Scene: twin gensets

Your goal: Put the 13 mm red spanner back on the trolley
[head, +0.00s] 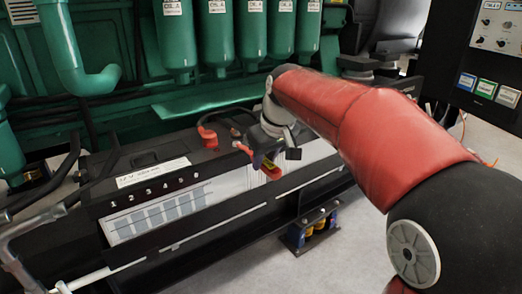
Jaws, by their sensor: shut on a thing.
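My gripper (266,158) is at the middle of the head view, at the right end of a black battery. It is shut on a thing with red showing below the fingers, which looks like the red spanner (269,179). A little yellow shows next to the red. The spanner's full shape and any size mark are too small or hidden to read. It is close to the battery's right end; I cannot tell whether it touches. I see no trolley in this view.
The black battery (135,158) has a white label and a red terminal cover (207,136) with cables. Green engine cylinders (216,40) stand behind. A metal pipe (25,238) is at the left, a control panel (492,40) at the right.

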